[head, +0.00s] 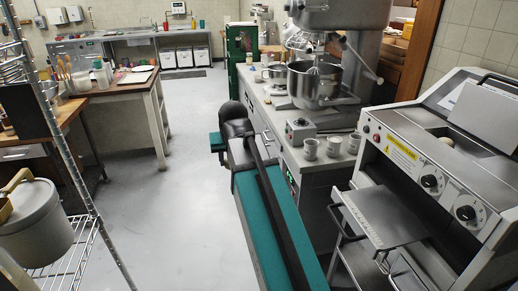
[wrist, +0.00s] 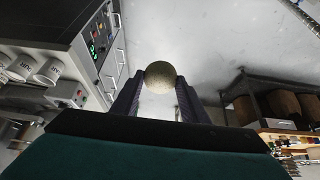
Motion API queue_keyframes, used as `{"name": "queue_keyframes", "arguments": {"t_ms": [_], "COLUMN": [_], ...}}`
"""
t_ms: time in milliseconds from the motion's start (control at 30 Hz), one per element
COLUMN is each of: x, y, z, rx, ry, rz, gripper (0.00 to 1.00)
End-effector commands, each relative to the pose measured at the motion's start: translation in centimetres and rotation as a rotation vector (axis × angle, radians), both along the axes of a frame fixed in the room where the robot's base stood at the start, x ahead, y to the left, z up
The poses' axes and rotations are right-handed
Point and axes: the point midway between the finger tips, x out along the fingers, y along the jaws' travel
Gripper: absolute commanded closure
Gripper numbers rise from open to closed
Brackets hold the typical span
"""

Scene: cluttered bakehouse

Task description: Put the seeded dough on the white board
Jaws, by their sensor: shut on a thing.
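The seeded dough (wrist: 160,74) is a small round speckled tan ball. It sits between the two dark fingertips of my gripper (wrist: 160,83) in the wrist view, held above the grey floor. In the head view my teal and black arm reaches forward over the aisle, and its own links hide the gripper and dough. A pale flat piece that looks like the white board (head: 143,68) lies on the wooden-topped table (head: 119,82) at the back left. It is small there, and my gripper is well apart from it.
A steel counter (head: 282,127) with a mixer (head: 315,80), a control box and several white mugs (head: 332,145) runs along the right. A large machine (head: 430,185) stands nearer. A wire rack (head: 75,255) with a pot (head: 35,220) is at left. The middle floor (head: 190,130) is clear.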

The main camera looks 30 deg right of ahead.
Motion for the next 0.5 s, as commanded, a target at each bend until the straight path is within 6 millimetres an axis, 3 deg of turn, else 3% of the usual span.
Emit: {"name": "queue_keyframes", "arguments": {"t_ms": [33,200,300,500], "x": [0.1,0.5,0.5,0.5], "y": [2.0,7.5,9.8,12.1], "z": [-0.8,-2.4,-3.1,-3.7], "rx": [0.000,0.000,0.000,-0.002], "ry": [0.001,0.000,0.001,-0.001], "rz": [0.043,0.163,0.215,0.266], "gripper": [0.72,0.72,0.72,0.72]}}
